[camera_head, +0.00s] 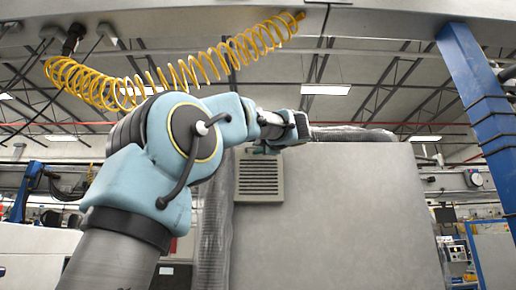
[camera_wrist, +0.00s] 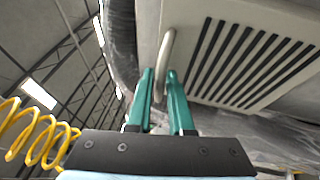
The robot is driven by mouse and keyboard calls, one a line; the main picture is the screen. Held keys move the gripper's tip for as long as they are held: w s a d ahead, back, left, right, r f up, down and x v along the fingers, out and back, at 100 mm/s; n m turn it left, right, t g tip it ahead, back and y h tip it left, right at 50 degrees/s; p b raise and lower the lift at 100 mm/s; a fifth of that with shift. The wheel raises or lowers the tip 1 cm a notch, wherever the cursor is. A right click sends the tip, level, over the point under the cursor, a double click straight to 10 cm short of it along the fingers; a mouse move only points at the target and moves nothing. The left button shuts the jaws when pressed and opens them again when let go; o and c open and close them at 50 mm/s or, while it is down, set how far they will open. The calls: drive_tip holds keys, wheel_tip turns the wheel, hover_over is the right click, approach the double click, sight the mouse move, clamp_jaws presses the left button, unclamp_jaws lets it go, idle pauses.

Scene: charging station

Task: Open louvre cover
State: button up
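The louvre cover (camera_head: 259,178) is a pale beige square with dark horizontal slats, flat at the upper left of a large grey panel in the head view. The wrist view shows the louvre cover (camera_wrist: 183,14) close up, with a curved metal handle (camera_wrist: 169,43) at its left edge. My gripper (camera_wrist: 160,73) has two teal fingers, one on each side of the handle's lower part, with thin gaps appearing beside it. The fingers look apart; contact with the handle cannot be made out. In the head view my gripper (camera_head: 270,148) is at the cover's top edge, partly hidden by my wrist.
A yellow coiled hose (camera_head: 190,72) hangs above my arm; it also shows at lower left in the wrist view (camera_wrist: 38,135). The grey panel (camera_head: 335,215) fills the centre. A plastic-wrapped duct (camera_head: 212,240) runs beside it. A blue post (camera_head: 480,100) stands right.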

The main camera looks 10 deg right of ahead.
clamp_jaws()
idle(1.0)
